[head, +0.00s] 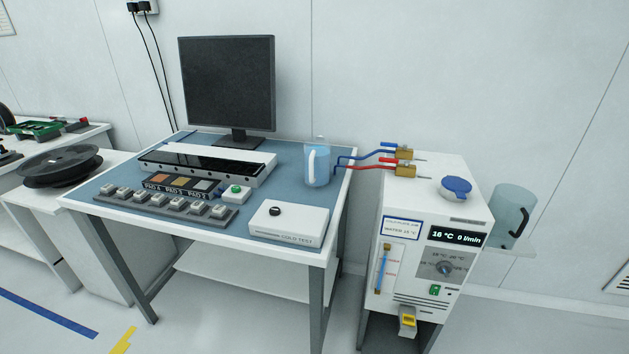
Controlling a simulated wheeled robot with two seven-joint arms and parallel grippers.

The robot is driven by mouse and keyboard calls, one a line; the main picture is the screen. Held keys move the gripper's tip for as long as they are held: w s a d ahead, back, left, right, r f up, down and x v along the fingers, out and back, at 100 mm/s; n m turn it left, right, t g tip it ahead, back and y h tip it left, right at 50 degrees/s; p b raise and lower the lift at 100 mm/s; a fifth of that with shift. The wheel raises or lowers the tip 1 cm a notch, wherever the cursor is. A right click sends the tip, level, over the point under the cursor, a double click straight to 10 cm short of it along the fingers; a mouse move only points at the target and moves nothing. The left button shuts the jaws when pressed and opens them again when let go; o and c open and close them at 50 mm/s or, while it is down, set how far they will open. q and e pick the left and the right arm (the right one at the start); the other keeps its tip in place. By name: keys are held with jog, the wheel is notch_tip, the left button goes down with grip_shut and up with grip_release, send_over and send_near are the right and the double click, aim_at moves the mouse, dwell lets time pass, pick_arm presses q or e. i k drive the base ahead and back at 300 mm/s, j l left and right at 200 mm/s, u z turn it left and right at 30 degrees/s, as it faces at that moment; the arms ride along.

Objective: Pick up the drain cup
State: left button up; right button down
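A clear, light-blue cup (318,168) with a white handle stands upright on the blue mat at the table's right back corner, close to the ends of the blue and red hoses. A larger translucent jug (512,210) with a black handle stands on a small shelf at the right side of the white chiller. No readable label marks either one as the drain cup; the cup by the hoses fits the name best. Neither of my grippers shows in the head view.
The white chiller (410,225) has a blue cap (456,187) and brass fittings with the blue hose (372,155) and red hose (372,167). A cold-test box (290,222), switch row (160,203) and monitor (227,84) occupy the table.

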aim_at(511, 206)
jog(key=z, duration=1.45)
